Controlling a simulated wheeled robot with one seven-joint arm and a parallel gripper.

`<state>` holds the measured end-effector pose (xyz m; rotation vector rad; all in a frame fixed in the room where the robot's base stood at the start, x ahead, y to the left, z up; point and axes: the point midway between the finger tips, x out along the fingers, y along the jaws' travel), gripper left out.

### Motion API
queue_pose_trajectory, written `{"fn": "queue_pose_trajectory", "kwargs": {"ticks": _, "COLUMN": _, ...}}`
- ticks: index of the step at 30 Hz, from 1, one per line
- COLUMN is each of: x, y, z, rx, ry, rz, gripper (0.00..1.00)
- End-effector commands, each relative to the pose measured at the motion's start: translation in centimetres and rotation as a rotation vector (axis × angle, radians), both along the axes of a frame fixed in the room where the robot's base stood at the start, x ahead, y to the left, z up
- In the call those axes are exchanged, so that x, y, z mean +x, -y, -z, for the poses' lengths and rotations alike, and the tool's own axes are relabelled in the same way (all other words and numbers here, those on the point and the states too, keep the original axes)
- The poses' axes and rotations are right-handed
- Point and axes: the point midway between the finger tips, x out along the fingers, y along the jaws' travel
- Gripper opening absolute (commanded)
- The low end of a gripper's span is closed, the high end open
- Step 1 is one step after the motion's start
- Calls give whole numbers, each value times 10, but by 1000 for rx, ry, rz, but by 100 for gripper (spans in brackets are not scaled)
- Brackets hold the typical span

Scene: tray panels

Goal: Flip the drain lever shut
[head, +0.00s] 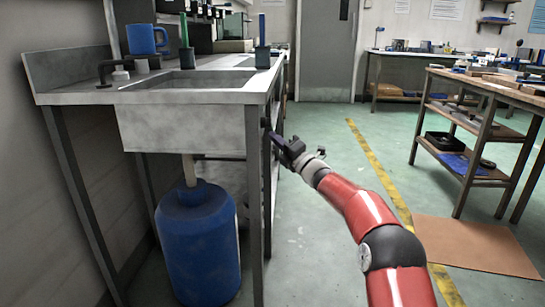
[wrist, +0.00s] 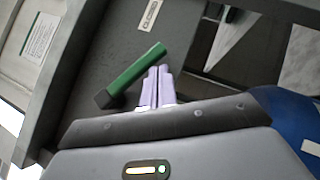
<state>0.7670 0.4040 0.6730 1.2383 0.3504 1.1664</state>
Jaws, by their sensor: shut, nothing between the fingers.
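The drain lever, a green bar (wrist: 138,72) with a dark block at its lower left end, lies slanted across a dark grey panel (wrist: 100,45) in the wrist view. A small white label (wrist: 148,14), which seems to read CLOSED, is on the panel above it. My gripper (wrist: 157,72) is shut and empty. Its pale fingertips are right beside the lever's lower right side; I cannot tell if they touch it. In the head view my gripper (head: 272,134) is at the right side of the sink stand (head: 255,185); the lever is not discernible there.
A metal sink (head: 185,125) sits in the stand, with a blue drum (head: 198,245) below it. The drum also seems to show at the wrist view's right (wrist: 290,120). A blue mug (head: 142,40) is on the counter. Open floor (head: 310,240) lies right of the stand; a shelved bench (head: 475,150) is farther right.

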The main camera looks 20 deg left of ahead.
Motion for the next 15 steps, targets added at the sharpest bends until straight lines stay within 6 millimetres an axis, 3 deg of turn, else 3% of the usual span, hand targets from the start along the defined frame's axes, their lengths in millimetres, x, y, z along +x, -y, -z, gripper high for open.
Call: {"fn": "queue_pose_trajectory", "kwargs": {"ticks": 15, "x": 16, "y": -4, "z": -24, "rx": 0, "ry": 1, "rz": -1, "gripper": 0}}
